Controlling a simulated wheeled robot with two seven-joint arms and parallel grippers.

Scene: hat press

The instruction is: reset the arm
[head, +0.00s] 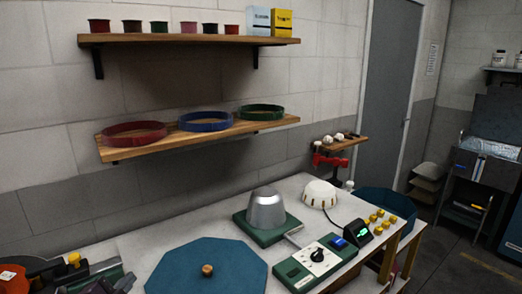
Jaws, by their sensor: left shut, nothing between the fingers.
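My left gripper (108,281) shows at the bottom left corner, dark and grey, partly cut off by the frame edge. It is shut and empty, left of the blue octagonal piece (205,268) and apart from it. The hat press stands on the table: a grey metal dome (266,212) on a green base (253,233). My right gripper is not in view.
A green control box (315,264) with a dial and a white dome (319,194) are on the white table (150,239). Several yellow knobs stand near a blue round bin (386,202). Two wall shelves hold colored rings (206,121) and small pots.

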